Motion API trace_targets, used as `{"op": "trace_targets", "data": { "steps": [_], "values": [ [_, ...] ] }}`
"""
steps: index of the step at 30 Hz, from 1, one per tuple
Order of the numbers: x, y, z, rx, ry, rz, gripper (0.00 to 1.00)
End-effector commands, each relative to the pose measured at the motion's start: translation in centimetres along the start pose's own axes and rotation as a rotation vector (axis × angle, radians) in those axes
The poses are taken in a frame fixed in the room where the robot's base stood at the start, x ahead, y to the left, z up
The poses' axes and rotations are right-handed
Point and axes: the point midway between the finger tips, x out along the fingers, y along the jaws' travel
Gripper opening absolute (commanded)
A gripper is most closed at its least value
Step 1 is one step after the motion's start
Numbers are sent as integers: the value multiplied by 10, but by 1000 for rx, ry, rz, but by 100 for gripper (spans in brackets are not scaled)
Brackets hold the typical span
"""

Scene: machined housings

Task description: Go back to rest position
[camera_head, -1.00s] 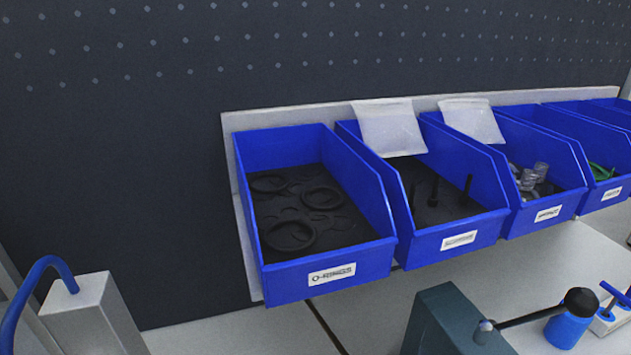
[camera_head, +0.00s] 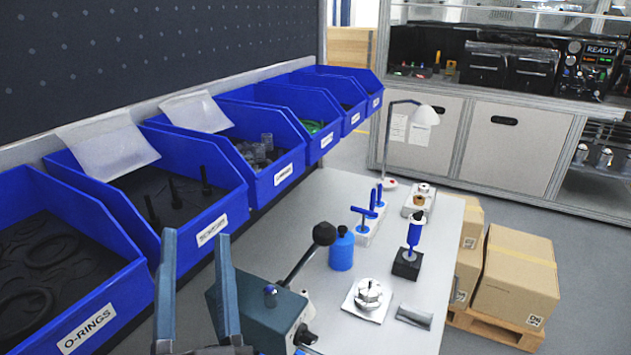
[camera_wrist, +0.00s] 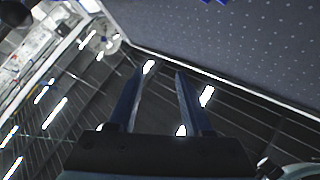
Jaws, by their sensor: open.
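My gripper (camera_head: 196,262) shows at the lower left of the head view, its two dark blue fingers pointing up and spread apart. In the head view it appears in front of the blue bins and left of the teal block. In the wrist view my gripper (camera_wrist: 160,72) is open, with nothing between its fingers. Beyond the fingers the wrist view shows a dark surface with bright light strips and a dotted panel (camera_wrist: 250,45).
Blue bins, the nearest labelled O-RINGS (camera_head: 95,315), line the pegboard (camera_head: 150,50). The workbench (camera_head: 265,240) holds a teal block with a lever (camera_head: 262,318), a blue bottle (camera_head: 341,252), a metal part (camera_head: 368,296) and a lamp (camera_head: 425,115). Cardboard boxes (camera_head: 515,275) stand beyond it.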

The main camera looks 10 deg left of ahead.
Motion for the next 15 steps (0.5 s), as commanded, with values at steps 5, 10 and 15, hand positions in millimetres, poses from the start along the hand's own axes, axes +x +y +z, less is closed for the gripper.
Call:
{"op": "trace_targets", "data": {
  "steps": [5,10,15],
  "values": [
    [46,4,-97,-307,135,4,50],
    [63,4,-190,-547,261,81,50],
    [61,2,-259,-688,356,169,50]
  ]
}}
